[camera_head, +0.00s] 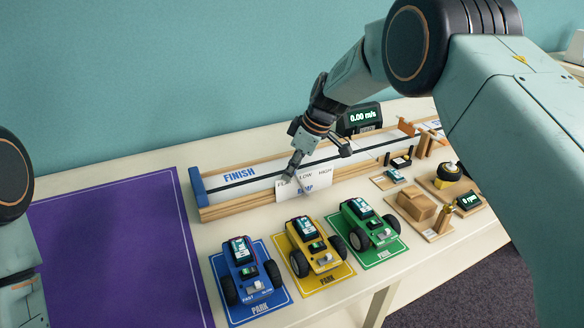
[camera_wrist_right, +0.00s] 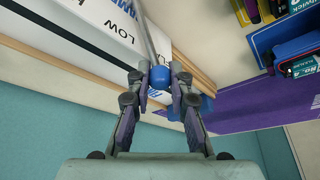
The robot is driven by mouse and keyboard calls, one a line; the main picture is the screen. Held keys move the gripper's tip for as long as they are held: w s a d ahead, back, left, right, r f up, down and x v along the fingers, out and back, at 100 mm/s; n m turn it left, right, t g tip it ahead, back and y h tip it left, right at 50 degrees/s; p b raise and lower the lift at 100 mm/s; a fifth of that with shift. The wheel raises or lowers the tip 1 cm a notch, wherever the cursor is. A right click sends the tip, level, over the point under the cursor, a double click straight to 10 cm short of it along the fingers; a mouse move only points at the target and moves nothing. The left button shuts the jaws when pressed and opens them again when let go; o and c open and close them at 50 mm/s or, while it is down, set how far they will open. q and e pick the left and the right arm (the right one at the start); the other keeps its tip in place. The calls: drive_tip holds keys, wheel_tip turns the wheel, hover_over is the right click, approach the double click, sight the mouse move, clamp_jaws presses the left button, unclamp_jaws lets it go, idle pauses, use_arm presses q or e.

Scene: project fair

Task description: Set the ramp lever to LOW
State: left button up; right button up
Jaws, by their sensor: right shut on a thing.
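The white ramp lever panel (camera_head: 317,184) stands at the front of the wooden track, printed with a partly hidden label starting FL, then LOW, HIGH and RAMP. My right gripper (camera_head: 288,178) is at the panel's left end, by the FL label and left of LOW. In the right wrist view, my right gripper (camera_wrist_right: 160,88) is shut on the blue knob (camera_wrist_right: 159,75) of the ramp lever. The lever's thin grey rod (camera_wrist_right: 148,42) runs from the knob past the panel. The gripper hides the knob in the head view. My left gripper is out of view.
The track has a blue end (camera_head: 199,188) marked FINISH. A speed display (camera_head: 364,118) reading 0.00 m/s stands behind it. Blue (camera_head: 246,273), yellow (camera_head: 312,248) and green (camera_head: 366,224) cars sit on mats in front. A purple mat (camera_head: 115,255) lies clear at left.

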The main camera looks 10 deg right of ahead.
clamp_jaws()
drive_tip(key=shift+d, duration=0.1)
drive_tip(key=shift+w+d+r+y, duration=0.15)
drive_tip(key=shift+d+y, duration=0.2)
drive_tip(key=shift+y, duration=0.05)
drive_tip(key=d+y+b, duration=0.3)
drive_tip(key=shift+w+r+m+g, duration=0.15)
drive_tip(key=shift+w+m+g, duration=0.15)
drive_tip(key=shift+d+r+y+b, duration=0.1)
drive_tip(key=shift+r+y+b, duration=0.05)
drive_tip(key=shift+y+b, duration=0.2)
drive_tip(key=shift+w+d+r+y+b, duration=0.1)
drive_tip(key=shift+d+r+y+b, duration=0.1)
drive_tip(key=shift+d+y+b, duration=0.25)
